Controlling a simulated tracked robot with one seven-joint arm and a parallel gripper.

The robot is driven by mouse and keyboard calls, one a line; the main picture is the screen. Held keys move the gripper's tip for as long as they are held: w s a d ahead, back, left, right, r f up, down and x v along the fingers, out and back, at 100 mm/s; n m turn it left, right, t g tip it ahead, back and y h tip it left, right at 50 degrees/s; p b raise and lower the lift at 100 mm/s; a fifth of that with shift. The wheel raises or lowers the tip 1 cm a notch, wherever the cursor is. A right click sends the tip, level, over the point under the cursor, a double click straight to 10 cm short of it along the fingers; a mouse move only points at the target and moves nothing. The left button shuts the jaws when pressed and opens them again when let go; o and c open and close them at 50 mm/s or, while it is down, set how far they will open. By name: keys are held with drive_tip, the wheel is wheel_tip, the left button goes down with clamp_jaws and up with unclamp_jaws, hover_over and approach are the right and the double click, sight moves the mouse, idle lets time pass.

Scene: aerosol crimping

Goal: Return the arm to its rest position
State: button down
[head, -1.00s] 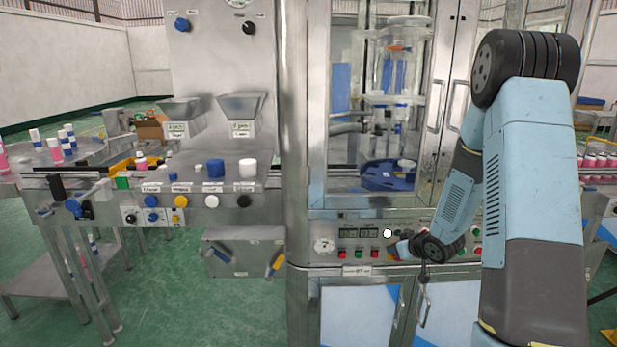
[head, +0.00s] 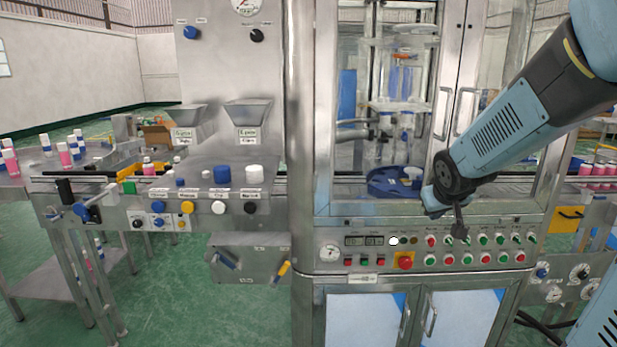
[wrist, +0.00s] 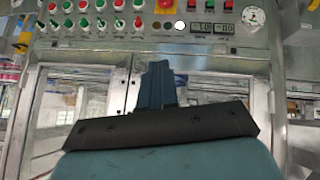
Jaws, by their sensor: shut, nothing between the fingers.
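My light blue arm (head: 515,122) reaches in from the upper right in the head view. My gripper (head: 460,232) is a small dark shape at its lower end, pointing down in front of the control panel (head: 335,283). In the wrist view my gripper (wrist: 158,72) is shut with nothing in it, and its tip points toward the panel's lower edge. The panel appears turned upside down there. I cannot tell the exact gap between the tip and the panel.
The glazed machine cabinet (head: 300,150) stands close behind my arm. A red button (head: 404,261) and rows of green and red buttons surround the gripper. A bench with coloured caps (head: 222,173) is at left. Green floor (head: 190,315) is open in front.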

drive_tip(key=s+a+r+g+y, duration=0.1)
drive_tip(key=s+a+r, duration=0.2)
drive_tip(key=s, duration=0.8)
drive_tip(key=s+a+r+m+g, duration=0.1)
drive_tip(key=s+a+r, duration=0.2)
drive_tip(key=s, duration=0.8)
drive_tip(key=shift+a+r+y, duration=0.2)
drive_tip(key=shift+r+y, duration=0.2)
drive_tip(key=shift+r, duration=0.05)
